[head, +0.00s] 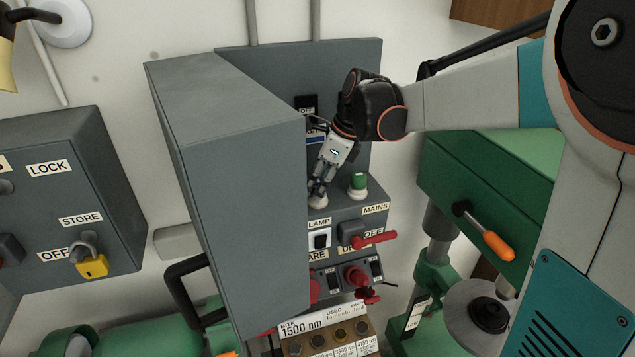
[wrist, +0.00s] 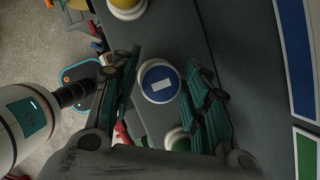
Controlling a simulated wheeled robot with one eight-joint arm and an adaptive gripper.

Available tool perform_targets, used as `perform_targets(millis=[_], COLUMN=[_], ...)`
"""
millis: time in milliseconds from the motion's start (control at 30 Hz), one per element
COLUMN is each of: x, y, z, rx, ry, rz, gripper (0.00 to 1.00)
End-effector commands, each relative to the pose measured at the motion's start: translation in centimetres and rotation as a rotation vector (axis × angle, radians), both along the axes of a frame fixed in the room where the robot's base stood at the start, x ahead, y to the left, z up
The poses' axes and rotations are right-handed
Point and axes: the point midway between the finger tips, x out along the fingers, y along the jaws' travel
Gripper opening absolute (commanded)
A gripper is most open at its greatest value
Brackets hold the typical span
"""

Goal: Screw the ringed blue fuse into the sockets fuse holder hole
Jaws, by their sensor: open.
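In the wrist view a round blue fuse (wrist: 158,80) with a white rectangle on its face and a pale ring around it sits on the grey box's ledge. My gripper (wrist: 158,66) is open, with one finger on each side of the blue fuse. In the head view my gripper (head: 318,186) points down at a whitish round base (head: 318,202) on the ledge; its top is mostly hidden by the fingers. I cannot tell whether the fingers touch the fuse, or which hole is the sockets one.
A green-topped fuse (head: 357,184) stands close to the right of my gripper. A yellow-topped one (wrist: 127,5) shows in the wrist view. A tall grey cabinet (head: 240,200) stands close on the left. Below are a red MAINS lever (head: 375,238) and a LAMP switch (head: 320,240).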

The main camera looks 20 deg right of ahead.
Motion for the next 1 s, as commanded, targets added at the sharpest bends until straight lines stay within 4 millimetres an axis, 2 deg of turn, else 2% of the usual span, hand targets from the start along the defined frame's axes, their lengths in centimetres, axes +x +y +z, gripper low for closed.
perform_targets(millis=[133, 400, 600, 800, 833, 900, 933, 1000], x=[0.07, 0.03, 0.09, 0.02, 0.02, 0.02, 0.02, 0.01], y=[-0.08, -0.05, -0.06, -0.04, -0.04, -0.04, -0.04, -0.04], z=[-0.10, -0.07, -0.09, -0.03, -0.03, -0.03, -0.03, -0.04], rx=[-0.001, 0.000, 0.000, 0.000, 0.000, 0.000, 0.000, 0.000], ry=[0.000, 0.002, 0.000, 0.000, 0.000, 0.000, 0.001, 0.001], rz=[0.087, 0.104, 0.232, 0.245, 0.245, 0.245, 0.244, 0.244], gripper=[0.42, 0.42, 0.42, 0.42, 0.38, 0.22, 0.18, 0.18])
